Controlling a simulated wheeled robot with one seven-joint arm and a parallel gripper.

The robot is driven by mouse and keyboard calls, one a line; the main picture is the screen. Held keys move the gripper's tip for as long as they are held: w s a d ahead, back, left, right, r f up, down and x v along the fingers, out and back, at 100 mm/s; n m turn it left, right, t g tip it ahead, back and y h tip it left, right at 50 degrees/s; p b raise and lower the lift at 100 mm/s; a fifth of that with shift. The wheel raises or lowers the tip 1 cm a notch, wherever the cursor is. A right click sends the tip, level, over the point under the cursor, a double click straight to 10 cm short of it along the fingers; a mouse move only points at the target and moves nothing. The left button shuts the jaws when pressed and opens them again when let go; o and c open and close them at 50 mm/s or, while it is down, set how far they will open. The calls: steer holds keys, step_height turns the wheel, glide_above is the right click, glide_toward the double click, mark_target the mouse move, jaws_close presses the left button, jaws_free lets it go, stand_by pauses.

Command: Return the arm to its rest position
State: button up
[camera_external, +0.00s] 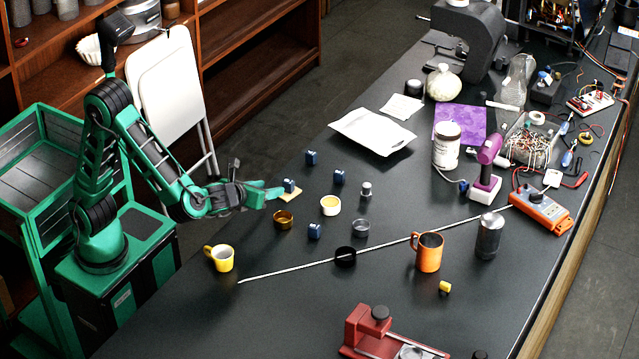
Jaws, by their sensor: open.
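My green and black arm (152,160) stands at the left side of the dark table and stretches right over its near-left part. My gripper (284,192) is at the end of the arm, open, low over the table. A small blue block (289,185) shows right at the fingertips. I cannot tell whether the fingers touch it. A thin tan piece also shows by the fingertips. A brass ring-like cup (284,220) lies just below the gripper in the picture.
More blue blocks (312,157), a yellow-filled white cup (330,205), a yellow mug (221,258), an orange mug (428,251) and a black ring (345,257) stand nearby. A long thin rod (385,246) crosses the table. A white folding chair (165,90) and shelves are behind my arm.

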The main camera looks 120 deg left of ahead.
steer(key=d+n+t+h, duration=0.1)
steer(key=d+n+h, duration=0.1)
steer(key=d, duration=0.2)
steer(key=d+n+t+h, duration=0.1)
steer(key=d+n, duration=0.1)
steer(key=d, duration=0.3)
steer(key=d+n+h, duration=0.2)
steer(key=d, duration=0.3)
steer(key=shift+s+d+r+t+h, duration=0.2)
steer(key=shift+t+h, duration=0.1)
steer(key=shift+t, duration=0.1)
steer(key=s+d+r+n+t+h, duration=0.1)
steer(key=s+d+n+h, duration=0.15)
steer(key=d, duration=0.45)
steer(key=s+d+r+n+h, duration=0.1)
steer(key=s+d+n+h, duration=0.15)
steer(key=d, duration=0.45)
steer(key=s+d+f+g, duration=0.2)
steer(key=s+d, duration=0.4)
steer(key=s, duration=0.4)
steer(key=s+d+f+g+h, duration=0.1)
steer(key=s+d+f, duration=0.3)
steer(key=s, duration=0.7)
steer(key=shift+d+f+g+h, duration=0.25)
steer(key=shift+d+g, duration=0.35)
steer(key=shift+d, duration=0.6)
